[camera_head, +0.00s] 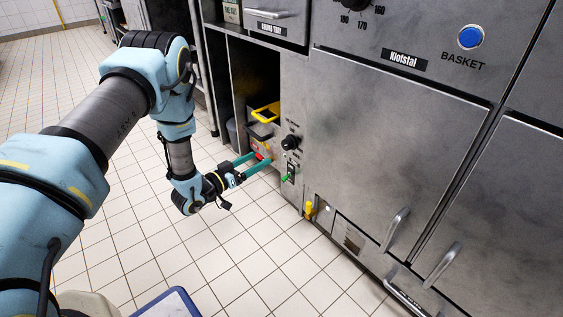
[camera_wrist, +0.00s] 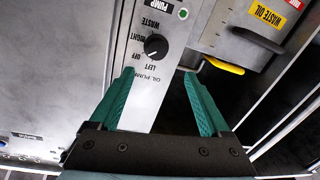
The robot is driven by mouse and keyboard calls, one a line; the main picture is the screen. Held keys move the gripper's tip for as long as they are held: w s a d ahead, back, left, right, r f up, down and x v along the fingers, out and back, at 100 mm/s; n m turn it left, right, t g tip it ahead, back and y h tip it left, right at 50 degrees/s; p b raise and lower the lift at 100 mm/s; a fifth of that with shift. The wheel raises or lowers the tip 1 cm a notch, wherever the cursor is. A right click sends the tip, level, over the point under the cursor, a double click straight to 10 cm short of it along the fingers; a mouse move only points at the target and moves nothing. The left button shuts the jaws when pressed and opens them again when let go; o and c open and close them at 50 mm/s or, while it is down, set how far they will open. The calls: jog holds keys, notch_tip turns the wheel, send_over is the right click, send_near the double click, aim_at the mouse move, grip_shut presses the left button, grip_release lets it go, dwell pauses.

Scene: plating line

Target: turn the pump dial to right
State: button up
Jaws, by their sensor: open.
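The pump dial is a round black knob (camera_head: 290,142) on a narrow grey panel left of the large steel door. In the wrist view the dial (camera_wrist: 156,46) shows upside down, with OFF, LEFT and RIGHT printed around it. A small pale mark on the knob seems to face the OFF side, but it is too small to be sure. My gripper (camera_head: 262,160) is open and empty, with teal fingers, left of and slightly below the dial. In the wrist view the fingertips (camera_wrist: 157,75) are spread, with the dial beyond them, apart from both fingers.
A green light (camera_wrist: 183,13) and a switch sit near the dial on the panel. A yellow handle (camera_wrist: 224,66) shows beside the waste oil label. Large door handles (camera_head: 395,229) project at right.

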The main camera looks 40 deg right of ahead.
aim_at(285, 146)
jog(key=d+b, duration=0.1)
jog(key=d, duration=0.4)
jog(key=d+b, duration=0.2)
jog(key=d, duration=0.4)
jog(key=shift+s+f+b, duration=0.15)
jog(key=shift+f+b, duration=0.05)
jog(key=shift+b, duration=0.1)
jog(key=shift+c, duration=0.3)
grip_shut()
